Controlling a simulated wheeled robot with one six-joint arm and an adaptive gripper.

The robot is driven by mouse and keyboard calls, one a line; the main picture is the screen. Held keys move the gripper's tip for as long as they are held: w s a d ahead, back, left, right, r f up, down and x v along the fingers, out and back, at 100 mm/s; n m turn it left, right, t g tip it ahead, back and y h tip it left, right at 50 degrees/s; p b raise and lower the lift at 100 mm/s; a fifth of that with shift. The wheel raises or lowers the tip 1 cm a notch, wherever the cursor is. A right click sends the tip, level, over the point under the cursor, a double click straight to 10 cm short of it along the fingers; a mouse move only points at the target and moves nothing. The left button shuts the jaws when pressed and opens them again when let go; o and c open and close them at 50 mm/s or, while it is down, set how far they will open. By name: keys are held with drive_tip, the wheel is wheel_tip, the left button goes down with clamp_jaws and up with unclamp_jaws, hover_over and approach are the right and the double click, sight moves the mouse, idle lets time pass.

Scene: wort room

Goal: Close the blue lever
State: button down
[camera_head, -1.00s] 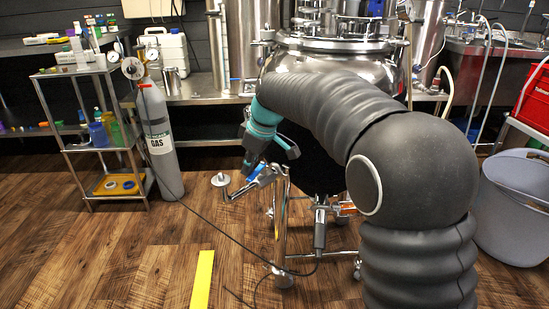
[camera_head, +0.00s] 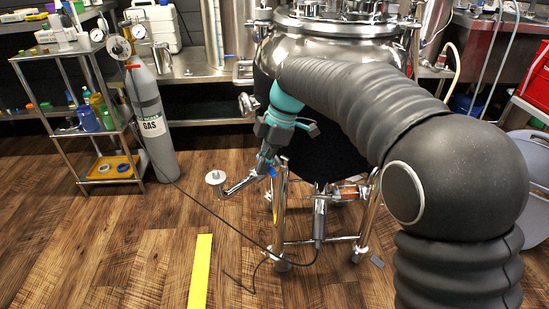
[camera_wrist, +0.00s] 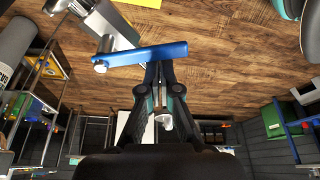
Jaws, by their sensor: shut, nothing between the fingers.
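The blue lever (camera_wrist: 145,54) lies across the wrist view, with its pivot nut (camera_wrist: 100,67) at its left end. It joins a steel valve (camera_wrist: 104,22) at an angle to the pipe. My gripper (camera_wrist: 160,70) is shut and empty, its fingertips right at the lever's lower edge near the middle; whether they touch it is unclear. In the head view my gripper (camera_head: 266,158) points down at the valve pipe (camera_head: 240,186), and only a small piece of the blue lever (camera_head: 273,171) shows beside it.
A steel tank (camera_head: 335,45) on legs stands behind my arm. A gas cylinder (camera_head: 152,120) and a shelf cart (camera_head: 80,110) stand at left. A cable runs over the floor past a yellow strip (camera_head: 202,270).

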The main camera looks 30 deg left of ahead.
drive_tip(key=shift+w+d, duration=0.35)
drive_tip(key=shift+w, duration=0.05)
drive_tip(key=shift+d, duration=0.1)
drive_tip(key=shift+w, duration=0.1)
idle(0.6)
drive_tip(key=shift+w+a+r+p, duration=0.2)
drive_tip(key=shift+w+a+p, duration=0.15)
drive_tip(key=shift+a+p, duration=0.4)
drive_tip(key=s, duration=0.5)
drive_tip(key=w+r, duration=0.3)
drive_tip(key=r, duration=0.6)
drive_tip(key=shift+w+d, duration=0.3)
drive_tip(key=shift+w, duration=0.1)
